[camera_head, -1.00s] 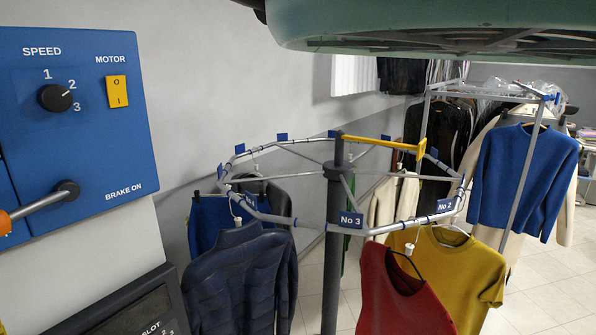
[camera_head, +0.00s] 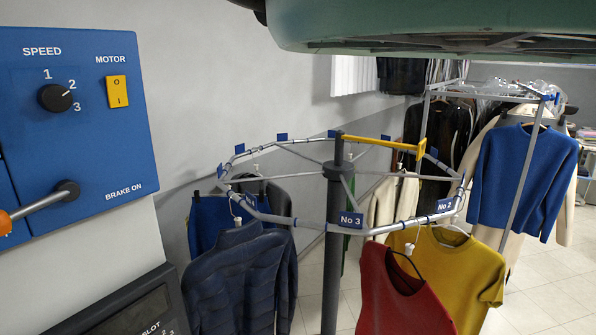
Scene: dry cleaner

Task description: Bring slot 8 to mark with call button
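A round garment carousel (camera_head: 290,221) with hanging clothes stands in the middle of the view. Its front tags read No 3 (camera_head: 351,220) and No 2 (camera_head: 445,205); other blue tags are too turned or small to read. A yellow arm (camera_head: 382,143) reaches from the post (camera_head: 335,250) to the rim at the back right. The blue control panel (camera_head: 75,120) at the left has a speed knob (camera_head: 54,97) near 2, a motor switch (camera_head: 117,92) and a lever (camera_head: 40,207) near "BRAKE ON". I cannot identify a call button. My gripper is not in view.
A dark box marked "SLOT" (camera_head: 150,305) is cut off at the bottom left. A metal rack (camera_head: 520,190) with a blue sweater (camera_head: 522,180) stands at the right. A green overhead body (camera_head: 430,28) fills the top. Tiled floor shows at the lower right.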

